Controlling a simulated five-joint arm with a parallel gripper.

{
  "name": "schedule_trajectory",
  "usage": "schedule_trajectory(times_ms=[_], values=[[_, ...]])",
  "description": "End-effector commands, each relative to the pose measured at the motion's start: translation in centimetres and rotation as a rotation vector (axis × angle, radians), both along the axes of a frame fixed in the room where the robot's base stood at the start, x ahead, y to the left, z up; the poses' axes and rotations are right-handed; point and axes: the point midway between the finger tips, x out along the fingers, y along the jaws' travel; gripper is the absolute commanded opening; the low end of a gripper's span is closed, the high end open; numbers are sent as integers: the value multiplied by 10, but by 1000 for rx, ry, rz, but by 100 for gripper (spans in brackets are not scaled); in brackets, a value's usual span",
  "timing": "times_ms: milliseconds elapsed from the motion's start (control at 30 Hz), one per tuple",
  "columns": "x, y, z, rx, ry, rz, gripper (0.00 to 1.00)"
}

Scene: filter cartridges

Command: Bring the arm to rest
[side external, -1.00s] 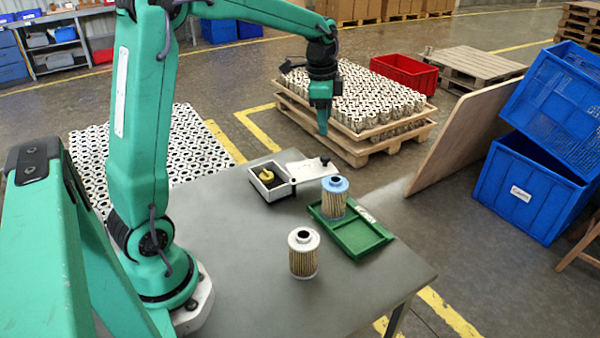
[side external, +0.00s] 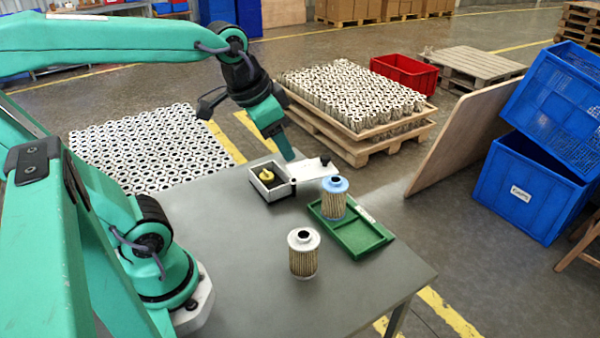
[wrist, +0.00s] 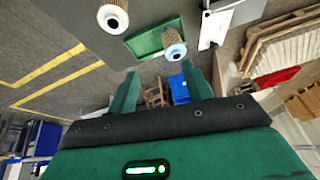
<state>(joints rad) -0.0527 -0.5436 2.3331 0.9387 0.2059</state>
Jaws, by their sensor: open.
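My gripper (side external: 287,150) hangs in the air above the back part of the grey table, near the white fixture, tilted down toward the right. In the wrist view its two fingers (wrist: 161,92) stand apart with nothing between them. A blue-capped filter cartridge (side external: 334,199) stands upright in the green tray (side external: 363,246). A white-capped cartridge (side external: 303,256) stands upright on the bare table (side external: 245,290) to the left of the tray. Both cartridges also show at the top of the wrist view, clear of the fingers.
The white fixture (side external: 308,170) at the back of the table has a dark box with a yellow part (side external: 266,176). Behind the table is a pallet of cartridges (side external: 352,92). Blue crates (side external: 535,188) and a leaning board (side external: 465,138) stand right. The front of the table is clear.

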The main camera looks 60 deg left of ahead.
Motion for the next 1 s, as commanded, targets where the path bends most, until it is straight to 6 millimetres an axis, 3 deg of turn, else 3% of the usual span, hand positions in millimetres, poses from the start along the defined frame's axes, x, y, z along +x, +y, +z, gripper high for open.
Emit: schedule_trajectory(times_ms=[100, 300, 1000], values=[[-20, -7, -5, -33, -37, 51, 50], [-39, -13, -14, -75, -72, 114, 50], [-44, -14, -17, -88, -80, 133, 50]])
